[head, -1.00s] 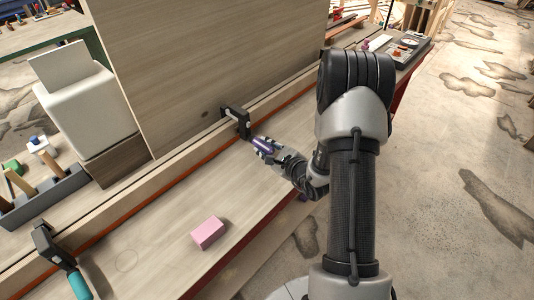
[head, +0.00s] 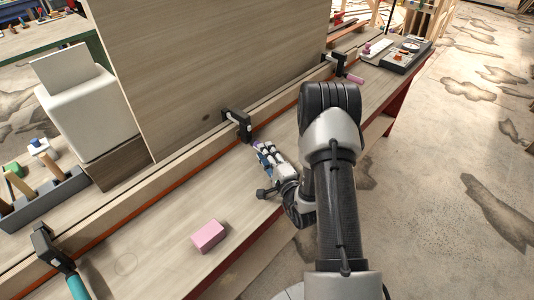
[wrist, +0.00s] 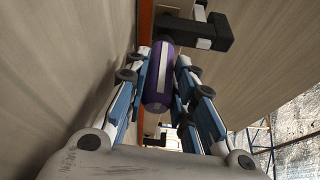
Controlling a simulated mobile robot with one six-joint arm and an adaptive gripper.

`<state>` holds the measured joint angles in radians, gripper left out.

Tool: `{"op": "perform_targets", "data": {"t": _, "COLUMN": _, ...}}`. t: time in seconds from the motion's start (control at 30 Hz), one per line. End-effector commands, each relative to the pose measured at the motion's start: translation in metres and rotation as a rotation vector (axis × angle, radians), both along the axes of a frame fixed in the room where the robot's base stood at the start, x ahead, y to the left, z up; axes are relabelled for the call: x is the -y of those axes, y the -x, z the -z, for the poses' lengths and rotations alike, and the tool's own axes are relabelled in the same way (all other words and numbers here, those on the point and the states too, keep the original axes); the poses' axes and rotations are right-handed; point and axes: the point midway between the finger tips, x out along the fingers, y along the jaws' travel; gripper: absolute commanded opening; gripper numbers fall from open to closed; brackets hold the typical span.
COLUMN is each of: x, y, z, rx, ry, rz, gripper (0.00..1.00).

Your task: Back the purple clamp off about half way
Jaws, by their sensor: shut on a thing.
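The purple clamp's black frame (head: 237,123) grips the long wooden stringer at its middle, beside the upright panel. Its purple handle (wrist: 158,82), with a pale stripe, lies between my gripper's fingers in the wrist view. My gripper (head: 266,153) is shut on this handle; it also shows in the wrist view (wrist: 169,62). In the head view only a small bit of purple shows past the fingers. The black frame also shows in the wrist view (wrist: 197,31). How far the screw is out is hidden.
A teal-handled clamp (head: 47,243) stands at the lower left and a pink-handled clamp (head: 353,77) farther along the stringer. A pink block (head: 208,235) lies on the bench near its front edge. A grey tool tray (head: 50,196) and white box (head: 87,104) stand at left.

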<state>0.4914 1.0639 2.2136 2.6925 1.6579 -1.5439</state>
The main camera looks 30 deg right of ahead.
Motion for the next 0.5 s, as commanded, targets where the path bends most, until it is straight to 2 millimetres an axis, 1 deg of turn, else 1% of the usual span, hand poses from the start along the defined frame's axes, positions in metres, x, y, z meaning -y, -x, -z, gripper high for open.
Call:
{"op": "perform_targets", "data": {"t": 0.2, "x": -0.0004, "y": -0.0002, "z": 0.0011, "rx": 0.023, "ry": 0.066, "rz": -0.001, "gripper": 0.00}}
{"op": "perform_targets", "data": {"t": 0.5, "x": -0.0005, "y": -0.0001, "z": 0.0011, "rx": 0.032, "ry": 0.088, "rz": -0.002, "gripper": 0.00}}
